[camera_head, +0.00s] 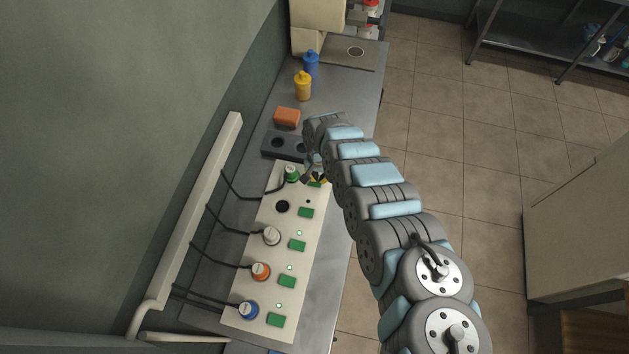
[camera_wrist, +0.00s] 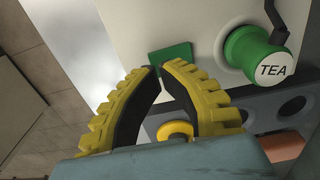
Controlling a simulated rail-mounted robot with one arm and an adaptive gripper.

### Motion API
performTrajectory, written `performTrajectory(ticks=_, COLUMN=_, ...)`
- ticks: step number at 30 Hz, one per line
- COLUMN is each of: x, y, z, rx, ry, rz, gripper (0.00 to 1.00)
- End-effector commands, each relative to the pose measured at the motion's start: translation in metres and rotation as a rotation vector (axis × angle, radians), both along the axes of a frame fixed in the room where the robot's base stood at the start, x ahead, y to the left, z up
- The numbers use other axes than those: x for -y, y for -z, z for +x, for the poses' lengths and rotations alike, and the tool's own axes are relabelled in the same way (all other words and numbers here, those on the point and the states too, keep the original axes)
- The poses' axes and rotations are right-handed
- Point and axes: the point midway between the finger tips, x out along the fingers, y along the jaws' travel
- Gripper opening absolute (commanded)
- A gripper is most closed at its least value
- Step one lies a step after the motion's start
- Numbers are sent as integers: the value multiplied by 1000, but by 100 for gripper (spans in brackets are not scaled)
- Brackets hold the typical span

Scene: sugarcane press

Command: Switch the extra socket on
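A pale socket panel (camera_head: 262,283) lies on the bench with several green switches in a row. One socket is empty (camera_head: 283,207); a green switch (camera_head: 306,212) sits beside it, and the small light there looks dark. At the far end is a green plug (camera_head: 291,173), marked TEA in the wrist view (camera_wrist: 258,54). My gripper (camera_head: 314,181) is over that end of the panel. In the wrist view my yellow-fingered gripper (camera_wrist: 160,69) has its tips together, empty, just at the green switch (camera_wrist: 170,57) beside the TEA plug. Contact is unclear. I cannot read which socket is called extra.
White (camera_head: 272,236), orange (camera_head: 260,271) and blue (camera_head: 249,310) plugs with black cables fill other sockets; lights beside them glow. Beyond the panel are a dark holed block (camera_head: 287,146), an orange block (camera_head: 287,117) and yellow (camera_head: 303,88) and blue (camera_head: 311,63) bottles.

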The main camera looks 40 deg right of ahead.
Motion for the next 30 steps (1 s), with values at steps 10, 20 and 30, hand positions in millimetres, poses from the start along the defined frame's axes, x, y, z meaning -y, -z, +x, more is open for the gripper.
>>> performTrajectory(ticks=10, x=0, y=5, z=0, rx=0, ry=-1, rz=0, gripper=0)
performTrajectory(ticks=20, x=0, y=9, z=0, rx=0, ry=0, rz=0, gripper=0)
performTrajectory(ticks=30, x=0, y=13, z=0, rx=-1, ry=0, rz=-1, gripper=0)
